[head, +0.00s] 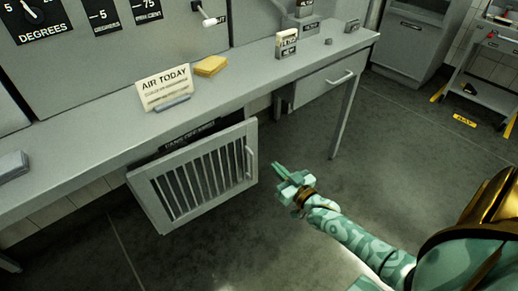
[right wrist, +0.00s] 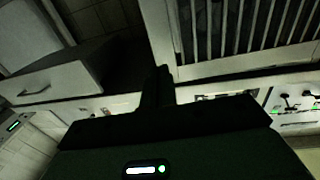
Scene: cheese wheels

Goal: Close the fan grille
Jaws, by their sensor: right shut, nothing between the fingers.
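The fan grille (head: 196,177) is a light grey framed door with dark vertical slots, under the workbench. It stands swung out from the opening, with a handle (head: 249,162) on its right edge. Behind its top edge a dark label strip (head: 190,137) is partly hidden. My right gripper (head: 280,170) is shut and empty, a little to the right of the grille's handle edge and apart from it in the head view. In the right wrist view the grille (right wrist: 240,35) fills the upper right, beyond the dark fingers (right wrist: 157,85). My left gripper is not in view.
The grey workbench (head: 225,95) runs above the grille, with an "AIR TODAY" card (head: 164,88) and a yellow block (head: 210,66) on it. A drawer (head: 325,83) and a bench leg (head: 344,118) stand to the right. The floor (head: 300,240) around my right arm is clear.

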